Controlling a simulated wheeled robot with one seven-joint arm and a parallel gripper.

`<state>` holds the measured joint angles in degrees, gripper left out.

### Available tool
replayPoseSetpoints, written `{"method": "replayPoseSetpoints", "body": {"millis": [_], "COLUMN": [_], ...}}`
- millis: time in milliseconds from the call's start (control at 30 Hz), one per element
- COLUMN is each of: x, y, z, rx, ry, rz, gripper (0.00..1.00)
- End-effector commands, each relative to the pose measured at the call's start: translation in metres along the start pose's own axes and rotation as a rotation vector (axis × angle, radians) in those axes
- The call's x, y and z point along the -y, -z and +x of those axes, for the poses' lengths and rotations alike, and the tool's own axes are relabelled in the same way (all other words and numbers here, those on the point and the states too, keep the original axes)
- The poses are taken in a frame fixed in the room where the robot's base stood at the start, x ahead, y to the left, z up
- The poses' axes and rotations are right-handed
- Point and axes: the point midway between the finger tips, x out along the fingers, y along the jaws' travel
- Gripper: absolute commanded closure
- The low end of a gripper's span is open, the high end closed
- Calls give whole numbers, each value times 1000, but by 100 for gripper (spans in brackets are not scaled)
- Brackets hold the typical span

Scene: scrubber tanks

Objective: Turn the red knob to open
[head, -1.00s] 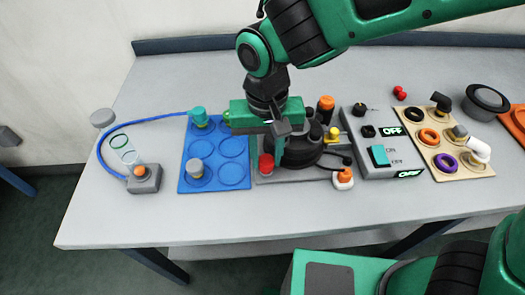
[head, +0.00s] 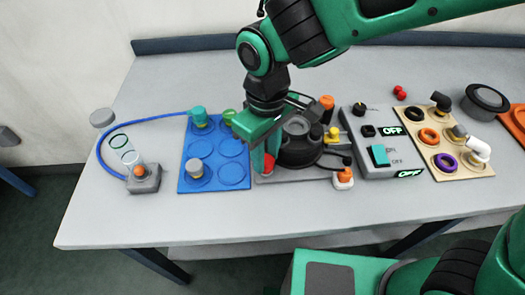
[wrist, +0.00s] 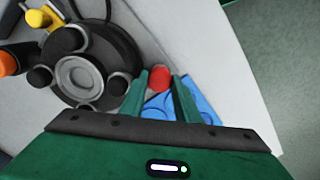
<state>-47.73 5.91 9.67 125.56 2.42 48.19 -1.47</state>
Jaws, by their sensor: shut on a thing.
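The red knob (head: 268,161) sits at the front left of the grey base plate of the black tank unit (head: 300,150). It also shows in the wrist view (wrist: 159,77) between my fingertips. My gripper (head: 265,158) points down over it and is shut on it, one finger on each side. In the head view my gripper partly hides the knob and the left of the unit. How far the knob has turned cannot be told.
A blue tray (head: 215,172) with round recesses lies just left of the knob. A grey control box (head: 380,150) showing OFF stands to the right, beside a tan board (head: 450,160) with rings. The table's front strip is clear.

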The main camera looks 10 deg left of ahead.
Motion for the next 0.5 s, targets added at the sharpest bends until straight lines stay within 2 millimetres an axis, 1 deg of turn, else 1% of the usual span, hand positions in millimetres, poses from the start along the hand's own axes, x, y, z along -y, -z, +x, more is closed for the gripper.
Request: {"method": "replayPoseSetpoints", "body": {"millis": [200,500], "x": [2,2], "y": [1,1], "z": [-2,-2], "rx": [-5,-5], "ry": [1,0], "rz": [-191,-384], "gripper": [94,94]}}
